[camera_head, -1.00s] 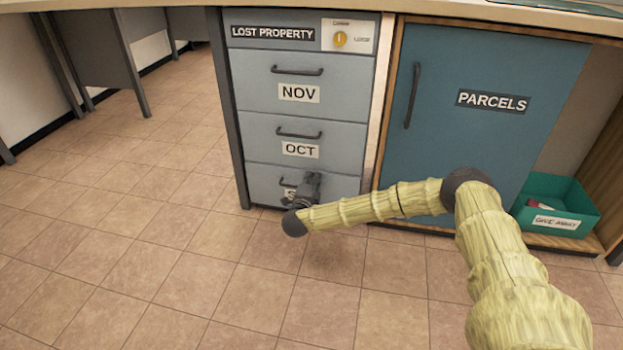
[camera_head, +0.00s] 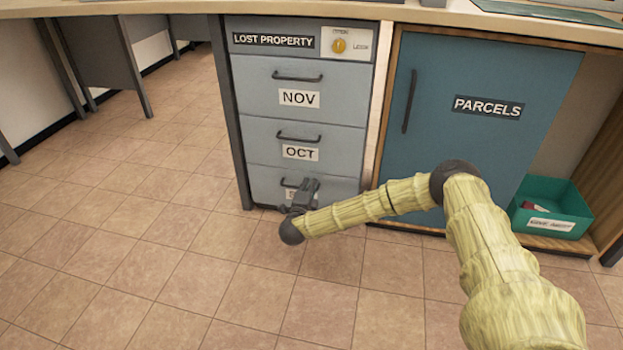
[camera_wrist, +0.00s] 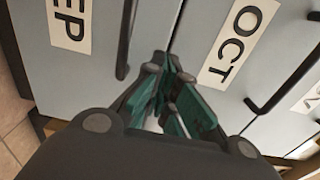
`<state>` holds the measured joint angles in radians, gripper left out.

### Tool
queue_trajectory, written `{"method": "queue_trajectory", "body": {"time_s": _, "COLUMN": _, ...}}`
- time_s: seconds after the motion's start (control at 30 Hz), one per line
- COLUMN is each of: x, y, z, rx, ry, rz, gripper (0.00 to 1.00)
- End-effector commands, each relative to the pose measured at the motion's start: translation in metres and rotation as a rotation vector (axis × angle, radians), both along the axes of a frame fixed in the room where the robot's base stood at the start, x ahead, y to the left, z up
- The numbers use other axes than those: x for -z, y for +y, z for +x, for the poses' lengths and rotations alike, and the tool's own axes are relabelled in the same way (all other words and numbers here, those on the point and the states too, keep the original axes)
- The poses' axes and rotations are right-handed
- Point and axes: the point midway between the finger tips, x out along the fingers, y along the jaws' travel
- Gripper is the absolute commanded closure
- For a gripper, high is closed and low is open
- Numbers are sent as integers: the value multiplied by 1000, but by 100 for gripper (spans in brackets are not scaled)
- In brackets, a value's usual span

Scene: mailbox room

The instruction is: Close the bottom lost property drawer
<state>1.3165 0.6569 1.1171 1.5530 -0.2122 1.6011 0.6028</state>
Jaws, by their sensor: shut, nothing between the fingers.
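The bottom lost property drawer (camera_head: 340,188) is grey-blue, at the foot of the cabinet below the OCT drawer (camera_head: 345,147). Its front looks about level with the drawers above it. In the wrist view its label (camera_wrist: 70,22) reads EP, the first letter cut off, and its dark handle (camera_wrist: 126,40) is beside my gripper. My gripper (camera_head: 308,184) is in front of the bottom drawer, covering part of its label and handle. In the wrist view the gripper's green-padded fingers (camera_wrist: 172,92) are shut and empty, near the seam between the bottom and OCT drawers. Contact with the front cannot be told.
The NOV drawer (camera_head: 345,92) and a panel with a yellow lock knob (camera_head: 339,46) are above. A blue PARCELS door (camera_head: 470,150) is to the right, with a green bin (camera_head: 570,205) beside it. Tiled floor (camera_head: 130,240) is clear at the left.

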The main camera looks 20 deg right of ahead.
Motion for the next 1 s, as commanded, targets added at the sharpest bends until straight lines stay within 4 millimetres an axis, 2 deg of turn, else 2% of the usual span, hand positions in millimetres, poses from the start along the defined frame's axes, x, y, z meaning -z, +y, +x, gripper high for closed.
{"method": "queue_trajectory", "body": {"time_s": 0.3, "x": -3, "y": 45, "z": -48, "rx": -14, "ry": 4, "rz": 0, "gripper": 100}}
{"method": "queue_trajectory", "body": {"time_s": 0.5, "x": -1, "y": 59, "z": -71, "rx": -13, "ry": 3, "rz": 1, "gripper": 100}}
{"method": "queue_trajectory", "body": {"time_s": 0.87, "x": 2, "y": 66, "z": -83, "rx": -14, "ry": 6, "rz": -1, "gripper": 100}}
{"method": "queue_trajectory", "body": {"time_s": 0.93, "x": 4, "y": 74, "z": -85, "rx": -35, "ry": 19, "rz": -4, "gripper": 100}}
{"method": "queue_trajectory", "body": {"time_s": 1.0, "x": 8, "y": 91, "z": -90, "rx": -83, "ry": 53, "rz": -13, "gripper": 100}}
